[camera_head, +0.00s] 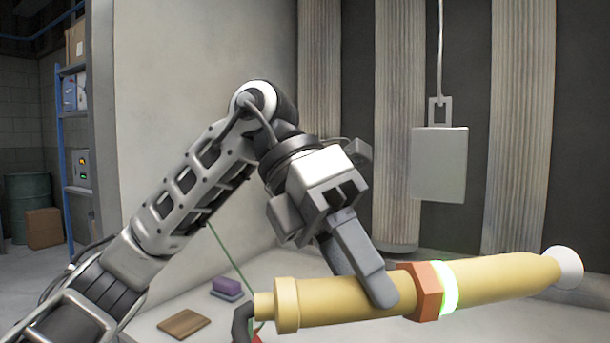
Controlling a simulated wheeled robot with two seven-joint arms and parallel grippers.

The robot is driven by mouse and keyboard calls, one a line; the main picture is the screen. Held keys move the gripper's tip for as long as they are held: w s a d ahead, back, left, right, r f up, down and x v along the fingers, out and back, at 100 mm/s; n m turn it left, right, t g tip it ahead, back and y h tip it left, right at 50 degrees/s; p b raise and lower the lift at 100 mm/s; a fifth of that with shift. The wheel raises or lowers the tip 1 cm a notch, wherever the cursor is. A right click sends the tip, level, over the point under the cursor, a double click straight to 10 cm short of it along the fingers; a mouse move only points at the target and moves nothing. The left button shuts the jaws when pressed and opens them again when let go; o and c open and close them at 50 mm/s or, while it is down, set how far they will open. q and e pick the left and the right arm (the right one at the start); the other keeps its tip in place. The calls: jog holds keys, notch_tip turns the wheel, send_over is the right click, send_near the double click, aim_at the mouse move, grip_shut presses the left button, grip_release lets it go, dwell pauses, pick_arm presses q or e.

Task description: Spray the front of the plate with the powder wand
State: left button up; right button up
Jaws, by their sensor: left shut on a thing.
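The powder wand (495,278) is a yellow tube with an orange collar, a glowing green ring and a white round tip at its right end. My left gripper (365,285) is shut on the wand's rear half, left of the collar. The wand lies nearly level across the lower right, its tip pointing right and slightly up. The plate (438,165) is a flat grey panel hanging upright from a hook and cord, above and behind the wand, apart from it. My right gripper does not show.
Tall ribbed filter columns (400,120) stand behind the plate against a dark back wall. A light wall (190,80) is at left. Below are a brown board (184,324) and a purple block (227,285) on a pale surface. A blue shelf (64,150) and green drum (27,200) stand far left.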

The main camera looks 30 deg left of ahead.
pick_arm(q)
jog(key=s+r+n+t+h, duration=0.1)
jog(key=s+r+n+t, duration=0.5)
jog(key=s+r+n, duration=0.4)
jog(key=w+p, duration=0.2)
jog(key=w, duration=0.8)
jog(key=shift+w+r, duration=0.25)
jog(key=shift+r, duration=0.2)
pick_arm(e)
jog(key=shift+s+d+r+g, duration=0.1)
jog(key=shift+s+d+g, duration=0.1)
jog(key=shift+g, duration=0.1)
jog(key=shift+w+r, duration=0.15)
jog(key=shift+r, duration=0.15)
